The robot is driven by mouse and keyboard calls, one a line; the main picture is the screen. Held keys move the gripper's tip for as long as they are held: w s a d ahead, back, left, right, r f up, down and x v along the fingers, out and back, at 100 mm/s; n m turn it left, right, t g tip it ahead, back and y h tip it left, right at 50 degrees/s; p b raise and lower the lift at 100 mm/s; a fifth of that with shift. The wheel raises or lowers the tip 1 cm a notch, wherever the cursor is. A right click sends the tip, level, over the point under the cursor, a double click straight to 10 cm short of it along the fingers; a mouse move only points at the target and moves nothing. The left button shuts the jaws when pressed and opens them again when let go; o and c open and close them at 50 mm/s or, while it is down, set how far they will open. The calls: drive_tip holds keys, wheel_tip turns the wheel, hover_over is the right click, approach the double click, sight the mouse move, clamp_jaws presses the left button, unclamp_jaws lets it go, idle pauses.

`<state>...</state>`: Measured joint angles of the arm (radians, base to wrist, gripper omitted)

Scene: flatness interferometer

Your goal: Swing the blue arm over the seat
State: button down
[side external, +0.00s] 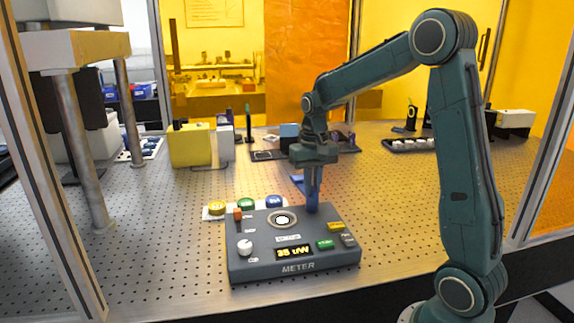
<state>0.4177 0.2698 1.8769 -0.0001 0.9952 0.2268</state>
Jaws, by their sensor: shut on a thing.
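The dark grey meter box (310,267) stands on the perforated table, with a yellow readout that seems to say 35 uW. The seat (283,219) is a pale ring with a bright centre on the box's top. The blue arm (312,201) rises at the box's back right corner, right of the seat; a blue part of it extends left and back at a height above the box. My gripper (313,181) points down from above and is shut on the blue arm. The fingertips are small and partly merge with the blue. The seat is uncovered.
Yellow, green and blue round caps (246,204) sit on a white strip behind the box's left side. An orange-red lever (238,214) and a white knob (245,247) are on the box. A yellow block (190,146) stands behind left. Table left of the box is clear.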

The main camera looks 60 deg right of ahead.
drive_tip(key=n, duration=1.2)
drive_tip(key=shift+a+r, duration=0.1)
drive_tip(key=n, duration=0.4)
drive_tip(key=shift+n, duration=2.2)
drive_tip(key=c, duration=1.5)
unclamp_jaws()
drive_tip(key=shift+o, duration=0.2)
wheel_tip(320, 180, up, 14)
drive_tip(key=shift+a, duration=0.1)
